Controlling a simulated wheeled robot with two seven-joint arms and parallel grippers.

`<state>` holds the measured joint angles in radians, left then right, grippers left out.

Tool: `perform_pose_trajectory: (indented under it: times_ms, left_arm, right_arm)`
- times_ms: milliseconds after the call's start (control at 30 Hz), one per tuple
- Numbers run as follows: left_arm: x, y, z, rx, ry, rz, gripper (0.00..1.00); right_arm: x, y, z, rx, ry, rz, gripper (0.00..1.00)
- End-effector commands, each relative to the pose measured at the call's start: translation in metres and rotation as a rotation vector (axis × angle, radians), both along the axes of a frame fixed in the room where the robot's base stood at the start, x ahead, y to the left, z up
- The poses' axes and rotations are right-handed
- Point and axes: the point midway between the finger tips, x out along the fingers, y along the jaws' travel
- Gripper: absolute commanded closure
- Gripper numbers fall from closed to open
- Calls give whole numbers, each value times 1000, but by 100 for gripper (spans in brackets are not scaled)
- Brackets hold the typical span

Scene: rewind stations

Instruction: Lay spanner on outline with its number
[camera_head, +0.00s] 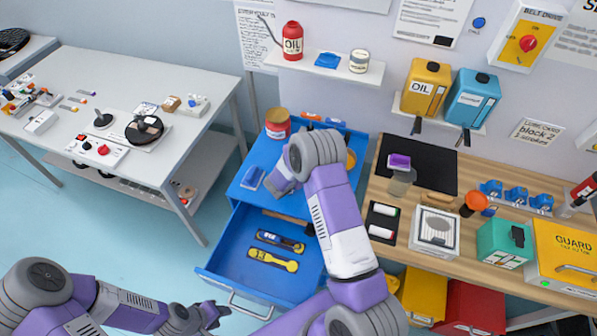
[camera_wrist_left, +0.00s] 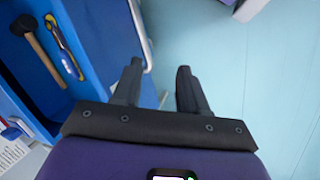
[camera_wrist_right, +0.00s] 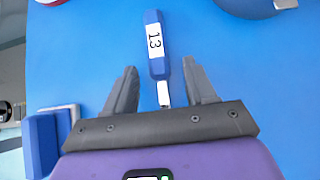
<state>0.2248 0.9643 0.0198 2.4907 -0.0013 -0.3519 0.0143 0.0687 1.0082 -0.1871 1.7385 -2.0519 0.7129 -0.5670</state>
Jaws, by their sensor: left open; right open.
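A blue-handled piece marked 13 (camera_wrist_right: 154,45), seemingly the spanner, lies on the blue cabinet top in the right wrist view. Its metal end (camera_wrist_right: 163,94) points toward my right gripper (camera_wrist_right: 160,72), which is open with its fingers either side of it, not closed on it. In the head view my right arm hides this piece. A yellow outline marked 13 (camera_head: 272,261) lies in the open blue drawer (camera_head: 226,262). Above it is a blue-and-yellow tool (camera_head: 280,242). My left gripper (camera_head: 215,312) is open and empty outside the drawer's front, over the floor.
A hammer (camera_wrist_left: 40,50) lies in the drawer. The cabinet top holds a red tin (camera_head: 278,124) and a blue block (camera_head: 252,178) beside my right gripper. The wooden bench (camera_head: 455,262) to the right is crowded. A white table (camera_head: 185,140) stands left, with clear floor between.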

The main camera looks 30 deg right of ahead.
Motion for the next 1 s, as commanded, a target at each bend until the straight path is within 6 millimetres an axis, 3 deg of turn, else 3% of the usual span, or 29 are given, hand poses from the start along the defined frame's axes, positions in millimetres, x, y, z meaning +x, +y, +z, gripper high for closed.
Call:
perform_pose_trajectory:
  times_ms: [33,367,733,1000]
  left_arm:
    - [0,0,0,0,0,0,57]
    - [0,0,0,0,0,0,57]
    - [0,0,0,0,0,0,57]
    - [0,0,-1,0,0,0,57]
  right_arm:
    - [0,0,0,0,0,0,48]
    - [0,0,0,0,0,0,98]
    - [1,0,8,-1,-4,1,100]
    - [1,0,58,-1,-7,-1,100]
